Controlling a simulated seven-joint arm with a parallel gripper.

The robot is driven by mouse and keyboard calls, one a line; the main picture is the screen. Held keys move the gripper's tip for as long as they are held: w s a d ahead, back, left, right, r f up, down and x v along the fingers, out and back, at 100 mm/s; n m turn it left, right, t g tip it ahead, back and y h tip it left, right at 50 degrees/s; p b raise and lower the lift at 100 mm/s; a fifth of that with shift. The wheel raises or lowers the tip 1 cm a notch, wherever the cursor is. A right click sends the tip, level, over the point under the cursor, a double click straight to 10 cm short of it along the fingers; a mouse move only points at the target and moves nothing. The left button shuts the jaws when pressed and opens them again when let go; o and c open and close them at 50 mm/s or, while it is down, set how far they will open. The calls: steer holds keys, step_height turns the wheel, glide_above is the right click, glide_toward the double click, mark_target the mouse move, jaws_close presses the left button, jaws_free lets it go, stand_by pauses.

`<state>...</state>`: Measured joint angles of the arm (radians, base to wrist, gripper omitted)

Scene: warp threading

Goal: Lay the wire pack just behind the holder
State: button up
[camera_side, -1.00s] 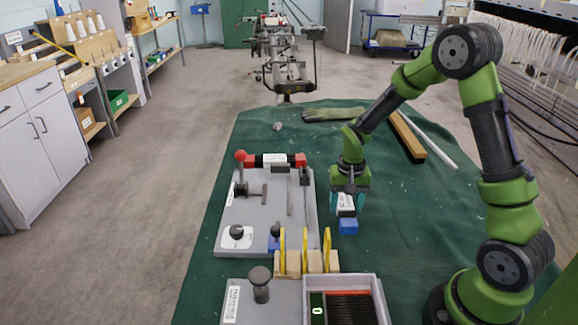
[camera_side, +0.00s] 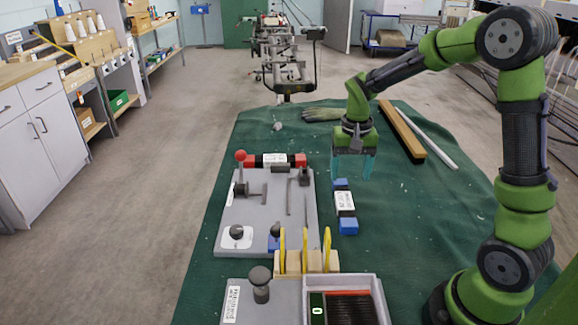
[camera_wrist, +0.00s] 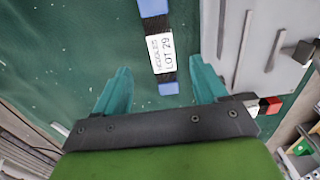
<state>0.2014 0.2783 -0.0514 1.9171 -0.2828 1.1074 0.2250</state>
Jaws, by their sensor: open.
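A wire pack with blue ends, a dark middle and a white label (camera_side: 345,204) lies flat on the green cloth, just right of the grey board. It also shows in the wrist view (camera_wrist: 161,52), ahead of and partly between the fingers. My gripper (camera_side: 353,172) is open and empty above the cloth, near the pack's far end; its teal fingers also show in the wrist view (camera_wrist: 160,68). A wooden block with several yellow loops (camera_side: 306,262), possibly the holder, stands at the board's near edge, nearer the camera than the pack.
The grey board (camera_side: 262,215) carries levers and a knob. A second pack with red ends (camera_side: 275,160) lies at its far edge. A grey tray (camera_side: 345,300) is at the front. A glove (camera_side: 330,114), wooden bar (camera_side: 403,132) and pale rod (camera_side: 430,140) lie farther back.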

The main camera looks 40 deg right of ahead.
steer(key=s+a+r+n+t+y, duration=0.2)
steer(key=s+a+r+n+t, duration=0.3)
steer(key=s+a+r, duration=0.7)
steer(key=shift+s+a+r+t, duration=0.3)
steer(key=shift+s+t, duration=0.35)
steer(key=shift+t, duration=0.45)
